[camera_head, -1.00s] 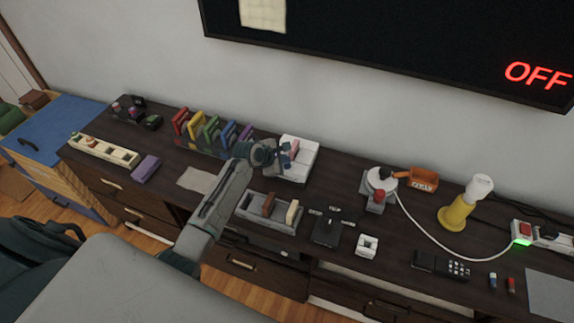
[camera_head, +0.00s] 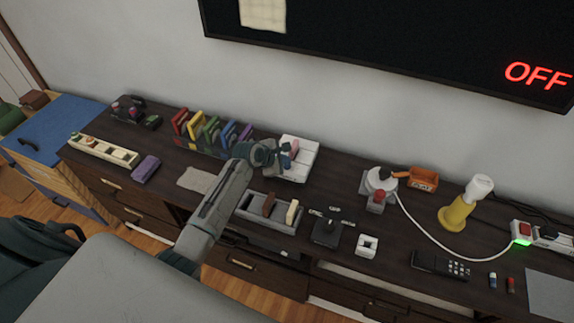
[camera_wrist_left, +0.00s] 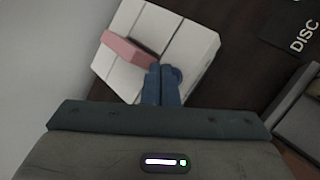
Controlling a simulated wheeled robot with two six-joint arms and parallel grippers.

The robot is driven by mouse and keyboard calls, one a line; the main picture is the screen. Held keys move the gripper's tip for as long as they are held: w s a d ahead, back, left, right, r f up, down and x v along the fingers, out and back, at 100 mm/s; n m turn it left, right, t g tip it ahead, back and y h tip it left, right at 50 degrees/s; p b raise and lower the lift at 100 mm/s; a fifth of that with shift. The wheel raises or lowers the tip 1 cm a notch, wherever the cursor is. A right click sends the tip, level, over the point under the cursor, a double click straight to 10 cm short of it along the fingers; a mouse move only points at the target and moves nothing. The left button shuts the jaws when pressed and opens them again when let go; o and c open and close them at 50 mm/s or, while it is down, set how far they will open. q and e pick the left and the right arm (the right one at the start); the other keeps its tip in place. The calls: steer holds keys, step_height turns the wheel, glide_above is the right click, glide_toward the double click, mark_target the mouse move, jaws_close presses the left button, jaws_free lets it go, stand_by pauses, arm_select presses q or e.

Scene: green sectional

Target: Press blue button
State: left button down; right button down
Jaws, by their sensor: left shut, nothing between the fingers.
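A white box with panel lines (camera_head: 304,160) stands against the wall at the back of the dark cabinet top; it fills the upper middle of the left wrist view (camera_wrist_left: 190,45). A pink block (camera_wrist_left: 128,50) sits on its face. My left gripper (camera_head: 283,160) is shut and empty, with its tips at the front of the white box. In the left wrist view its blue-grey fingers (camera_wrist_left: 160,82) overlap the box's lower edge. A rounded blue piece shows beside the fingertips; I cannot tell whether it is a button, or whether they touch it. My right gripper is not in view.
A row of coloured upright pieces (camera_head: 206,137) stands left of the white box. A grey tray (camera_head: 258,220) with brown and cream blocks lies in front. A black joystick-like device (camera_head: 326,232), a red-topped device (camera_head: 377,200) and a yellow lamp (camera_head: 454,216) are to the right.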

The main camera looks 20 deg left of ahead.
mark_target(285, 167)
arm_select(q)
steer(key=shift+f, duration=0.5)
stand_by(0.4)
steer(key=shift+r+p, duration=0.55)
steer(key=shift+p, duration=0.45)
step_height(285, 167, up, 6)
steer(key=p, duration=0.7)
steer(key=shift+r, duration=0.1)
stand_by(1.3)
